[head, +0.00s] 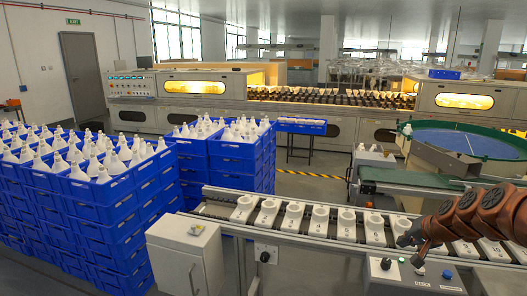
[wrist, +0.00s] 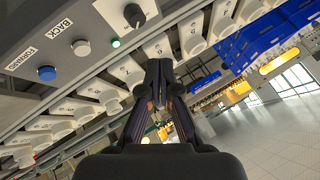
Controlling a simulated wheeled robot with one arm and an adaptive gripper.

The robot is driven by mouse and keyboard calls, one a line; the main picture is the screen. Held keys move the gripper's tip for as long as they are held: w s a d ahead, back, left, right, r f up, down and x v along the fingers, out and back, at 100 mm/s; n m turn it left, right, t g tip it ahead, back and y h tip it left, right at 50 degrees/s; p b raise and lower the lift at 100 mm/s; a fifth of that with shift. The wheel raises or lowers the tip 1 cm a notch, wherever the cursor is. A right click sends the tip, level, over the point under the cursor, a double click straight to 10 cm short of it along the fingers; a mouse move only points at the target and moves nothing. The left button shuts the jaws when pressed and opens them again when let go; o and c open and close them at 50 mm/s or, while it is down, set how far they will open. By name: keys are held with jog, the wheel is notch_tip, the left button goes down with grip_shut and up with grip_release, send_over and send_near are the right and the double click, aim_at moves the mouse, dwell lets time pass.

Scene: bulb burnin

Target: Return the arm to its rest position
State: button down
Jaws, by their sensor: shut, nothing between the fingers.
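My arm (head: 470,215), orange-brown with dark joints, reaches in from the right edge of the head view, above the conveyor and the control box. My gripper (head: 410,248) hangs at its left end, low over the near side of the conveyor. In the wrist view my gripper (wrist: 158,70) is shut with its fingertips together and nothing between them. The wrist view is tilted. I cannot tell whether the fingers touch anything.
The conveyor (head: 270,238) carries several white numbered holders (head: 293,215). A control box (head: 420,275) with buttons and a knob (wrist: 135,15) is close to my gripper. Stacked blue crates (head: 110,215) of bulbs stand left. A round blue table (head: 460,143) stands back right.

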jog(key=s+a+r+n+g+y+p, duration=0.1)
jog(key=s+a+r+n+g, duration=0.15)
jog(key=s+a, duration=0.7)
jog(key=s+a+r+n+g+p, duration=0.25)
jog(key=s+a, duration=0.35)
jog(key=a, duration=0.7)
jog(key=s+a+n+g+h+p, duration=0.2)
jog(key=s+g, duration=0.2)
jog(key=s, duration=1.9)
jog(key=shift+s+a+f+n+g, duration=0.15)
jog(key=shift+s+a+n+g, duration=0.15)
jog(key=shift+a, duration=0.05)
jog(key=shift+a, duration=0.1)
